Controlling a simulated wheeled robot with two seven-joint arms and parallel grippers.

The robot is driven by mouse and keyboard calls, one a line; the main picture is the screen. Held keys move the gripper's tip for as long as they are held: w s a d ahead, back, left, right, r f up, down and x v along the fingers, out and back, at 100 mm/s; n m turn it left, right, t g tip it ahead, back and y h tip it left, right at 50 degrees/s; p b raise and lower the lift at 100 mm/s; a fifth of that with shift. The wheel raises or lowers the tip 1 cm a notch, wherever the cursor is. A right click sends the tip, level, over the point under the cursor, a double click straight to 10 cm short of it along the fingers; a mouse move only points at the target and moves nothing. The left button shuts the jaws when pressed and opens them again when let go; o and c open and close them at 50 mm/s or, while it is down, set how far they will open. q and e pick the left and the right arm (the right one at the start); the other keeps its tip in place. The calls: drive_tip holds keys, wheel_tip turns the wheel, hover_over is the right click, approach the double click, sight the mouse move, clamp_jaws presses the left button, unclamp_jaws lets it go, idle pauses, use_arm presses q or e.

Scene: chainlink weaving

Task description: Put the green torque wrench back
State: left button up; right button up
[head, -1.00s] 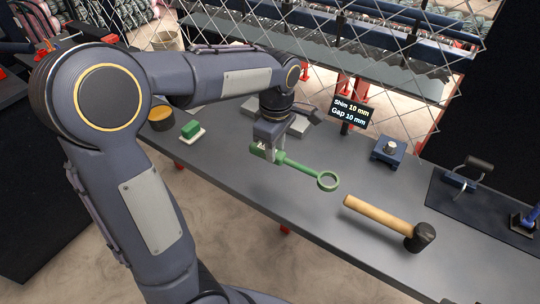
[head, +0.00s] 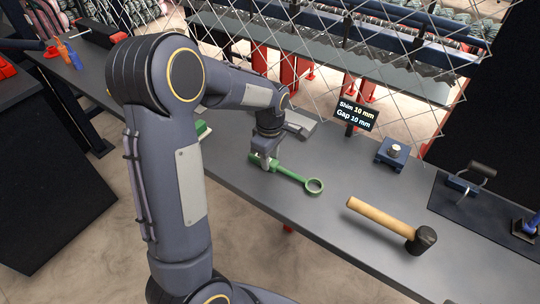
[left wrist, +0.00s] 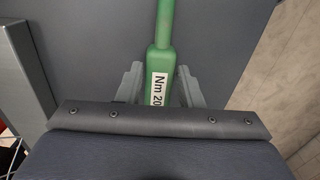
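The green torque wrench (head: 290,174) lies roughly level at the bench top, its ring end pointing right and toward the front. Whether it touches the bench or is just above it, I cannot tell. My left gripper (head: 265,163) points down at the wrench's handle end, with its fingers on either side of the handle. In the left wrist view, the green handle (left wrist: 160,62), with a label reading "Nm 20", runs between the two fingertips (left wrist: 160,76), which appear closed against its sides. My right gripper is not in view.
A wooden-handled mallet (head: 386,222) lies to the right on the grey bench (head: 340,170). Behind are a sign (head: 356,114) reading "Shim 10 mm, Gap 10 mm" and a blue block fixture (head: 393,153). A grey metal piece (head: 298,126) sits behind the gripper. Chain-link mesh hangs behind.

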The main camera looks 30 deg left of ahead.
use_arm(q)
drive_tip(key=o, duration=0.3)
drive_tip(key=shift+f, duration=0.15)
drive_tip(key=r, duration=0.3)
drive_tip(key=r+b, duration=0.1)
drive_tip(key=r, duration=0.3)
drive_tip(key=shift+w+a+r, duration=0.15)
drive_tip(key=shift+w+r, duration=0.05)
drive_tip(key=shift+r, duration=0.1)
drive_tip(key=s+d+r+m+t+h, duration=0.1)
drive_tip(key=s+d+m+t+h, duration=0.1)
drive_tip(key=s+m, duration=0.6)
drive_tip(key=s+d+r+m+t+h, duration=0.1)
drive_tip(key=s+d+m+t, duration=0.2)
drive_tip(key=s, duration=1.1)
drive_tip(key=d+m, duration=0.2)
drive_tip(key=m, duration=0.3)
drive_tip(key=shift+s+d+r+t+h, duration=0.2)
drive_tip(key=shift+s+d+t+h, duration=0.1)
drive_tip(key=shift+h, duration=0.1)
